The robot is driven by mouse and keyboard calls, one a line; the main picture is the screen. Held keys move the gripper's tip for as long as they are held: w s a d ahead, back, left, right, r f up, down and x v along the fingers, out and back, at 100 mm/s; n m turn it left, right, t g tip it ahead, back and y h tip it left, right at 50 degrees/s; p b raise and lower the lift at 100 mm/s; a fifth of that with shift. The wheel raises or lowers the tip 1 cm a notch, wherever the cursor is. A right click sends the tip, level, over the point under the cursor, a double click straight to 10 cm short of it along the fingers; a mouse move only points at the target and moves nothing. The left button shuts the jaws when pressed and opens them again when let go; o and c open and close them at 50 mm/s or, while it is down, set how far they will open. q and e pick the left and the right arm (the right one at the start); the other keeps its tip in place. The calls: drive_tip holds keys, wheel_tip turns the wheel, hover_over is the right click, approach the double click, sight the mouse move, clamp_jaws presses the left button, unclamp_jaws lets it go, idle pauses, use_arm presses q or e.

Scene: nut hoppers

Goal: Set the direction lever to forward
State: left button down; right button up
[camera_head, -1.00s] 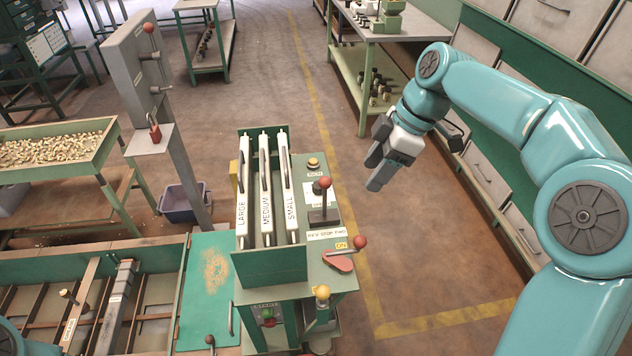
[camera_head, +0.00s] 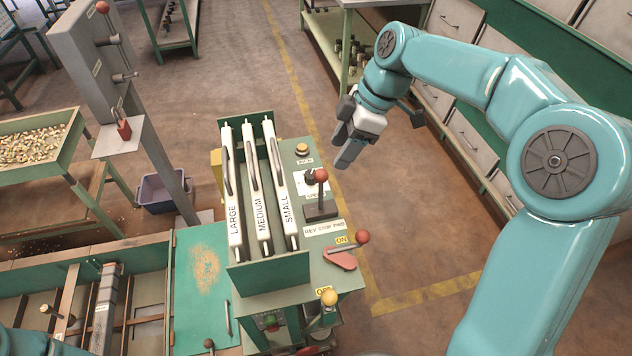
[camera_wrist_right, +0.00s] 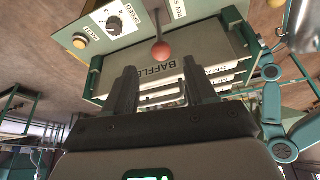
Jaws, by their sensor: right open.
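The direction lever, a dark upright handle with a red ball (camera_head: 321,175), stands on the green machine's right panel (camera_head: 352,268). Its plate (camera_head: 323,228) reads REV STOP FWD. I cannot tell which position it is in. My right gripper (camera_head: 343,150) is open and empty, up and to the right of the ball in the head view, apart from it. In the right wrist view the ball (camera_wrist_right: 161,50) shows above and between the spread fingers (camera_wrist_right: 162,82). My left gripper is out of view; only a bit of my left arm shows at bottom left.
A second red-ball lever (camera_head: 362,237) on a red base, by an ON label, sits in front. A yellow-ball lever (camera_head: 329,298) is nearer still. The LARGE, MEDIUM and SMALL white bars (camera_head: 259,195) stand left. A speed knob (camera_wrist_right: 114,25) shows in the wrist view. Floor to the right is free.

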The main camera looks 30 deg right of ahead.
sight(321, 193)
drive_tip(key=x, duration=1.2)
drive_tip(key=shift+f, duration=0.3)
